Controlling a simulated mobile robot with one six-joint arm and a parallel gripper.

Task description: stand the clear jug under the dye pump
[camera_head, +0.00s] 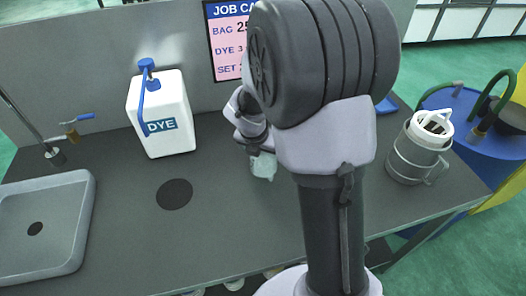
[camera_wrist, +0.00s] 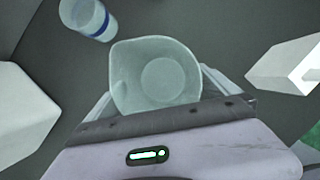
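The clear jug (camera_head: 263,166) is partly hidden by my arm, low in front of my gripper. The wrist view looks down into its open mouth (camera_wrist: 157,76), and it looks empty. My gripper (camera_head: 249,128) is at the jug, mostly hidden in the head view. Pale slim parts flank the jug close on both sides in the wrist view; whether they press on it is not clear. The white dye container (camera_head: 173,126) with its blue dye pump (camera_head: 148,72) stands left of the jug. A dark round spot (camera_head: 174,194) lies on the table in front of the container.
A grey sink (camera_head: 72,262) with a tap is at the left. A grey jug-like canister (camera_head: 405,160) stands at the right. A blue-banded cup (camera_wrist: 88,17) shows in the wrist view. The job card (camera_head: 225,58) is on the back panel. The table around the dark spot is clear.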

